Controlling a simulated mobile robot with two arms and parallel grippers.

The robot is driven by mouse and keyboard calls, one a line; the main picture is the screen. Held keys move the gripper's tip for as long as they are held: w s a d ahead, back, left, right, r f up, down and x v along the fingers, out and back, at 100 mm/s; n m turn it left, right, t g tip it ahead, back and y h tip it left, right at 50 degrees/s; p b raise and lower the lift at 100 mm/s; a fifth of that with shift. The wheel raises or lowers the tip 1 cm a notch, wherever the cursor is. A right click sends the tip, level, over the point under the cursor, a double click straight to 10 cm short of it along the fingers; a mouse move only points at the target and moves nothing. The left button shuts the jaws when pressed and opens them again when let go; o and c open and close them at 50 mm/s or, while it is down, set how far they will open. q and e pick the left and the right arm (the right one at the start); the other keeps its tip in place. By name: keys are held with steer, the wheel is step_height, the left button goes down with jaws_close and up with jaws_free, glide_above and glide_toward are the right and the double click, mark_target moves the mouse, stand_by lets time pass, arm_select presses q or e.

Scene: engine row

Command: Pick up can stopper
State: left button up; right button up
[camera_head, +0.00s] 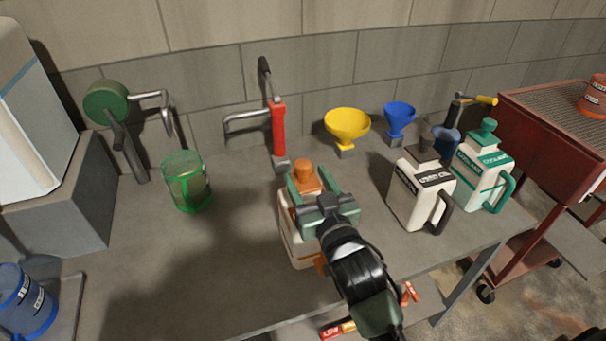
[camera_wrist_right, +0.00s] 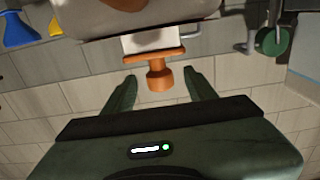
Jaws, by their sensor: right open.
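The orange can stopper (camera_head: 306,174) sits on top of a white can (camera_head: 292,240) with orange trim on the workbench. My right gripper (camera_head: 310,184) is at the can's top, largely covering the can in the head view. In the right wrist view, the orange stopper (camera_wrist_right: 158,79) shows between the two open green fingers (camera_wrist_right: 160,88), with a gap on each side. The can (camera_wrist_right: 150,40) shows behind the stopper as a white part with an orange rim. My left gripper is not in view.
A white can with a dark stopper (camera_head: 421,190) and a green-trimmed can (camera_head: 481,168) stand to the right. A red pump (camera_head: 278,135), a yellow funnel (camera_head: 346,124), a blue funnel (camera_head: 399,117) and a green transparent container (camera_head: 187,182) stand around. The front-left bench (camera_head: 170,280) is clear.

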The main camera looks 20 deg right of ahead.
mark_target(306, 173)
steer(key=w, duration=0.3)
steer(key=shift+w+p, duration=0.3)
steer(key=c, duration=1.2)
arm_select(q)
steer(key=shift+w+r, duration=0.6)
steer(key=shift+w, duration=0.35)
arm_select(e)
jaws_close()
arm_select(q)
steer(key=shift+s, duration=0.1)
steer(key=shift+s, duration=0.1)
arm_select(e)
steer(key=shift+r, duration=0.3)
step_height(306, 173, up, 19)
steer(key=shift+r, duration=0.2)
